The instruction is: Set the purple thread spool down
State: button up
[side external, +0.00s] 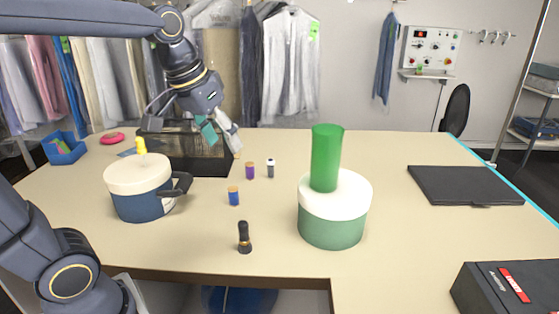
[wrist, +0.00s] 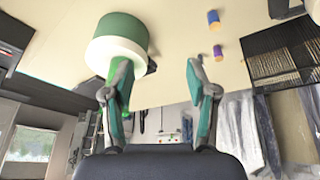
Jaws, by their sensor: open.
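The purple thread spool (side external: 250,170) stands upright on the table, its ends orange-brown. In the wrist view the purple spool (wrist: 218,51) shows to the right of my fingers and apart from them. My gripper (side external: 219,138) is open and empty, above the table behind and to the left of the spool. In the wrist view my gripper (wrist: 157,75) has its two fingers wide apart with nothing between them. A blue spool with orange ends (side external: 234,196) stands nearer the camera, and a dark spool with white ends (side external: 271,168) stands to the right.
A blue pot with a cream lid (side external: 141,188) stands left. A green pot with a white lid (side external: 331,222) and green cylinder (side external: 326,158) stands right. A dark mesh basket (side external: 185,152) is behind my gripper. A small black torch (side external: 244,237) stands near the front edge.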

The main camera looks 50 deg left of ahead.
jog(key=shift+o, duration=0.4)
jog(key=s+d+f+m+t, duration=0.1)
jog(key=s+d+f+m, duration=0.1)
jog(key=s+f, duration=0.4)
jog(key=s+d, duration=0.1)
jog(key=s, duration=0.3)
